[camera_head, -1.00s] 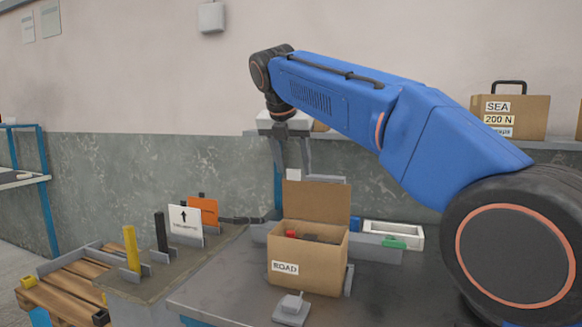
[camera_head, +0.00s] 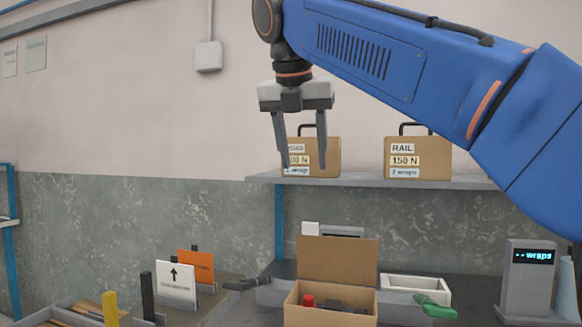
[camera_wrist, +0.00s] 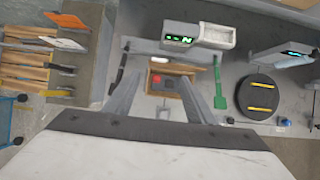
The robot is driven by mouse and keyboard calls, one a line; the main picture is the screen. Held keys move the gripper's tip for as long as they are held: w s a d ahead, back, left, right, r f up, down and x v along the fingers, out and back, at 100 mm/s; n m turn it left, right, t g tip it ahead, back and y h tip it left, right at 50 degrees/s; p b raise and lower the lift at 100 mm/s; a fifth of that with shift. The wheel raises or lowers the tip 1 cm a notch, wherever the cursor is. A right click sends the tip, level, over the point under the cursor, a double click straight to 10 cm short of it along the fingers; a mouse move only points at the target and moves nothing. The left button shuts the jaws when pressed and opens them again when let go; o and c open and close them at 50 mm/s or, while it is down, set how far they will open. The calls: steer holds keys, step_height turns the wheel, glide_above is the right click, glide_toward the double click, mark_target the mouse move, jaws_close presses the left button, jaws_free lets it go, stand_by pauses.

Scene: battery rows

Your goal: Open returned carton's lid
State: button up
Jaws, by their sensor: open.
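The returned carton (camera_head: 338,262) is a brown cardboard box on the grey bench, with its lid standing upright at the back. A red item (camera_head: 308,301) and dark items show inside it. Its lower front is cut off by the frame edge in the head view. The carton also shows between the fingers in the wrist view (camera_wrist: 172,68). My gripper (camera_head: 305,164) is open and empty, pointing down, well above the carton and apart from it.
A shelf (camera_head: 370,181) behind holds cartons labelled ROAD (camera_head: 325,158) and RAIL (camera_head: 418,160). A white tray (camera_head: 413,287) and a green-handled tool (camera_head: 436,307) lie right of the carton. A display reading wraps (camera_head: 530,270) stands at right. Signs (camera_head: 176,279) stand at left.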

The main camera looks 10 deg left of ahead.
steer(key=shift+r, duration=0.1)
steer(key=shift+c, duration=1.3)
steer(key=shift+g, duration=0.9)
steer(key=f, duration=0.2)
steer(key=s+f, duration=0.1)
steer(key=f, duration=0.1)
steer(key=shift+a+f, duration=0.15)
steer(key=shift+f, duration=0.05)
jaws_close()
steer(key=w+f, duration=0.6)
steer(key=f, duration=0.4)
steer(key=shift+w+d, duration=0.3)
steer(key=shift+d, duration=0.15)
steer(key=shift+w, duration=0.1)
